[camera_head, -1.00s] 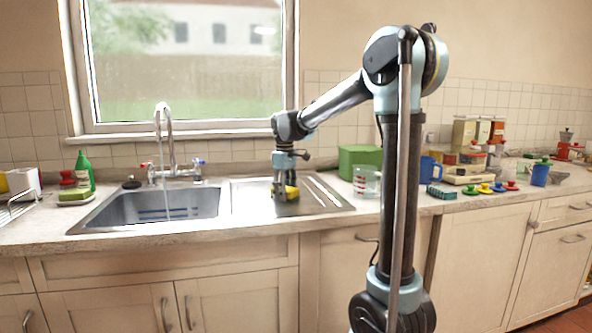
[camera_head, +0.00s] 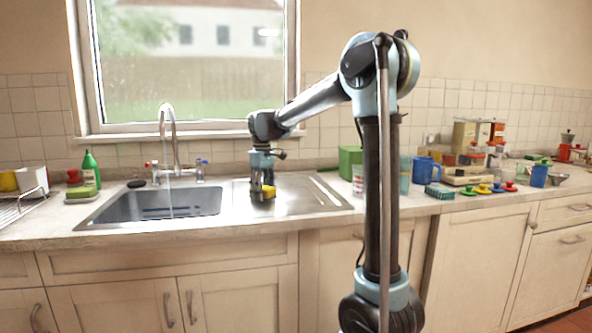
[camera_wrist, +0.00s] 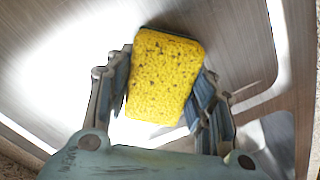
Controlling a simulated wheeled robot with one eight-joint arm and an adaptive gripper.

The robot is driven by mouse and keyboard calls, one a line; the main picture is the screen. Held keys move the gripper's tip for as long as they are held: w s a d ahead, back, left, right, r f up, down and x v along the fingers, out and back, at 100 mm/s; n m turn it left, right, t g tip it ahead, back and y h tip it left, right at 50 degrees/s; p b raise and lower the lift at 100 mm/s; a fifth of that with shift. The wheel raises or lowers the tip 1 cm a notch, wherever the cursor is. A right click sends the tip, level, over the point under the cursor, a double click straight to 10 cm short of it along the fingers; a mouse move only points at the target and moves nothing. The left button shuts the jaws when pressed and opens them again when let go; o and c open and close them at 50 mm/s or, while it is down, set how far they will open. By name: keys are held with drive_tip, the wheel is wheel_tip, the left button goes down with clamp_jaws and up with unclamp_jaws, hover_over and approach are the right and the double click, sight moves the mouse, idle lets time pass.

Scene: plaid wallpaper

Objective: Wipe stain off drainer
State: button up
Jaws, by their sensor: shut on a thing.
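My gripper (camera_head: 262,190) is low over the metal drainer (camera_head: 305,197), to the right of the sink basin. It is shut on a yellow sponge (camera_wrist: 165,75), which is gripped between the two fingers in the wrist view. The sponge has dark specks and a dark layer along its far edge. The sponge is at or very near the drainer surface; exact contact is hard to tell. No stain shows clearly; the part of the drainer under the sponge is hidden, and bright glare covers the surface to its left in the wrist view.
Water runs from the faucet (camera_head: 170,130) into the basin (camera_head: 165,205). A green bottle (camera_head: 90,170) stands at left. A green box (camera_head: 349,160), a blue mug (camera_head: 427,170) and several small items stand right of the drainer, partly behind my arm. The wall and window are behind the sink.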

drive_tip(key=shift+d+r, duration=0.15)
drive_tip(key=shift+r, duration=3.7)
